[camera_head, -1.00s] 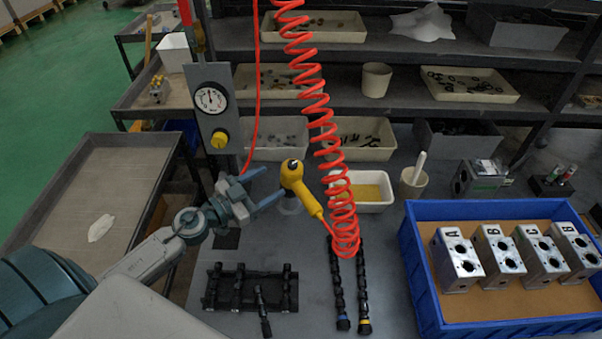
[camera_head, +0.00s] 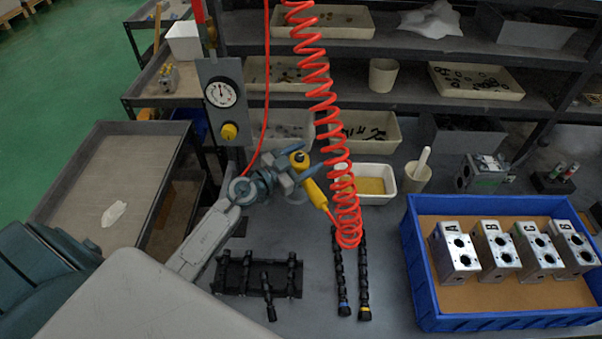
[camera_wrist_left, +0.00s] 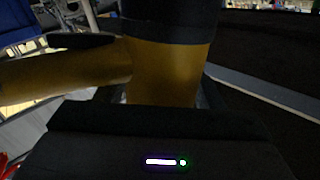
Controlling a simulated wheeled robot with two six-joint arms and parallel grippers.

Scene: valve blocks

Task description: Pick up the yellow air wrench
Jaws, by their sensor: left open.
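The yellow air wrench (camera_head: 311,191) stands above the grey table, with a red coiled hose running by its lower end. My left gripper (camera_head: 309,160) is open, with its fingers on either side of the wrench's upper body, which is partly hidden by them. In the left wrist view the wrench's yellow body (camera_wrist_left: 165,70) fills the middle, close to the gripper, with a dark band above it and a yellow handle extending to the left. I cannot tell whether the fingers touch it. My right gripper is not in view.
The red coiled hose (camera_head: 322,95) hangs just right of the wrench. A gauge panel (camera_head: 222,95) stands behind my left arm. A black rack (camera_head: 232,282) and black valve spools (camera_head: 341,285) lie in front. A blue crate (camera_head: 420,290) with metal valve blocks (camera_head: 455,250) is at the right.

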